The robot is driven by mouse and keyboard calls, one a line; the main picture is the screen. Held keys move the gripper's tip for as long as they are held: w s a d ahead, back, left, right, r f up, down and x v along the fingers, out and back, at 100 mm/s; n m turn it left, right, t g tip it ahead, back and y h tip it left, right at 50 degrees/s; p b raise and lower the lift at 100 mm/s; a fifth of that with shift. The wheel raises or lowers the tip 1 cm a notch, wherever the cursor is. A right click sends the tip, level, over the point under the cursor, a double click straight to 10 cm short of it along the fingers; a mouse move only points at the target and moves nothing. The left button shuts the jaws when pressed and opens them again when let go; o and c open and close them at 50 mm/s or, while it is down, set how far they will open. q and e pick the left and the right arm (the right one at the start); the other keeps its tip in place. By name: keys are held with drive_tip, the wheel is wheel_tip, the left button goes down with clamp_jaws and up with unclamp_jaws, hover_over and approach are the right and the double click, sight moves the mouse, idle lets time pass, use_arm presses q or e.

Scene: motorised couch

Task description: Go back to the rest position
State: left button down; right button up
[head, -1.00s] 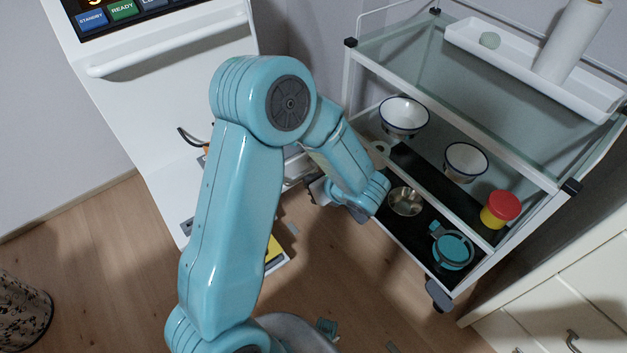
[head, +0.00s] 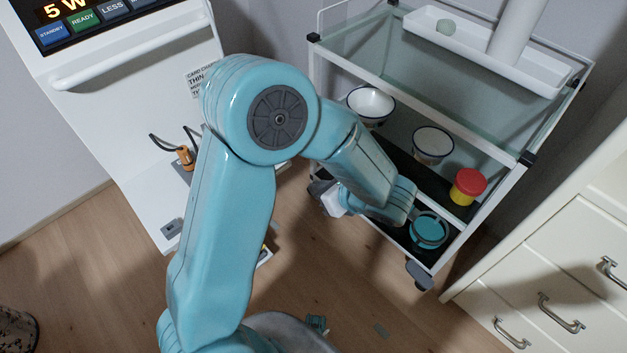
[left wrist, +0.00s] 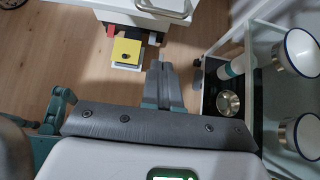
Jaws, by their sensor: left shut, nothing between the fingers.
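My left arm comes in from the left in the head view and bends over to the right. Its gripper (head: 328,192) is partly hidden behind my own forearm, beside the lower shelf of the cart. In the left wrist view the two fingers (left wrist: 165,84) are together with nothing between them, above bare wooden floor. My right gripper is in neither view.
A glass-topped cart (head: 420,107) stands at the right, with enamel bowls (head: 433,143), a red-lidded yellow jar (head: 467,187) and a teal-lidded container (head: 429,231). A white machine (head: 122,120) stands left; white drawers (head: 560,270) stand right.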

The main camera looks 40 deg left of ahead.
use_arm(q)
drive_tip(key=shift+d+r, duration=0.1)
drive_tip(key=shift+d, duration=0.1)
drive_tip(key=s+d+f+n+h, duration=0.65)
drive_tip(key=d+f+n, duration=0.25)
drive_tip(key=f+n, duration=0.15)
drive_tip(key=s+d+f+n+h, duration=0.6)
drive_tip(key=d+f+n+h, duration=0.25)
drive_tip(key=f, duration=0.35)
wheel_tip(320, 180, up, 17)
drive_tip(key=n+y+p, duration=0.1)
drive_tip(key=p, duration=1.6)
drive_tip(key=shift+w+a+n, duration=0.25)
drive_tip(key=shift+w+n, duration=0.05)
drive_tip(key=shift+w, duration=0.15)
